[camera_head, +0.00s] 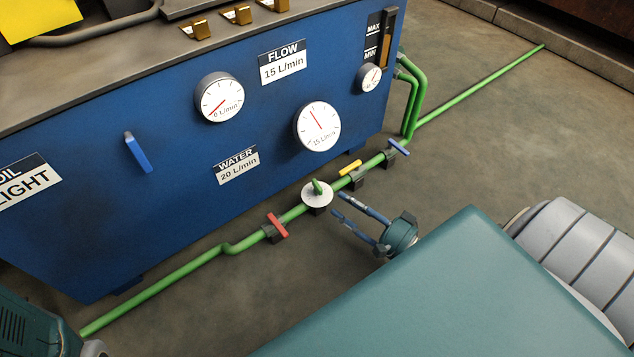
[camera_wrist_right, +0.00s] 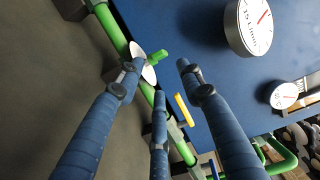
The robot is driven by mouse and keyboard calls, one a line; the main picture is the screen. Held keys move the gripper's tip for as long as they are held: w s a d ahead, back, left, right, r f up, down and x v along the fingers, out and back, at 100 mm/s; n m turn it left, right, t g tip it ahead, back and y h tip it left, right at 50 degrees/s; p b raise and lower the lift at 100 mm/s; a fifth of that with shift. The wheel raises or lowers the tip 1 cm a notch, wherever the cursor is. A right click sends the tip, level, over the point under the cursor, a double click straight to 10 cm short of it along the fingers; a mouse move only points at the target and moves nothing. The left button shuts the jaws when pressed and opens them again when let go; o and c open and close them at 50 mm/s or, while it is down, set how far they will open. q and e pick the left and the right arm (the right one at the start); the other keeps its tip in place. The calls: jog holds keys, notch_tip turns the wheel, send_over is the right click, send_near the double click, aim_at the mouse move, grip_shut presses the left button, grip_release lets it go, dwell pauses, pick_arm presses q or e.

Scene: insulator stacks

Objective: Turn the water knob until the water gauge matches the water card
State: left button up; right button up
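The blue cabinet (camera_head: 160,190) has a WATER card (camera_head: 236,165) reading 20 L/min and a FLOW card (camera_head: 283,62) reading 15 L/min. The left gauge (camera_head: 220,97) reads 0 L/min; the large lower-right gauge (camera_head: 318,127) reads 15 L/min. I cannot tell for sure which is the water gauge. A green knob (camera_head: 317,187) sits on a white disc on the green pipe. My right gripper (camera_head: 338,204) is open and empty, fingers pointing at the knob. In the right wrist view the knob (camera_wrist_right: 158,57) shows between the spread fingertips (camera_wrist_right: 160,75); contact is unclear.
The green pipe (camera_head: 180,280) runs along the cabinet's front, with red (camera_head: 277,226), yellow (camera_head: 350,168) and blue (camera_head: 398,147) handles. A small gauge (camera_head: 370,78) and a MAX/MIN level strip (camera_head: 388,40) are at the cabinet's right. Floor beyond the pipe is clear.

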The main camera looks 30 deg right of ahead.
aim_at(317, 187)
jog(key=b+x, duration=0.4)
jog(key=x, duration=0.4)
jog(key=shift+w+a+f, duration=0.1)
jog(key=shift+w+a, duration=0.1)
jog(key=shift+w, duration=0.15)
jog(key=shift+w+a+b, duration=0.2)
jog(key=shift+w+b, duration=0.1)
jog(key=shift+w, duration=0.35)
grip_shut()
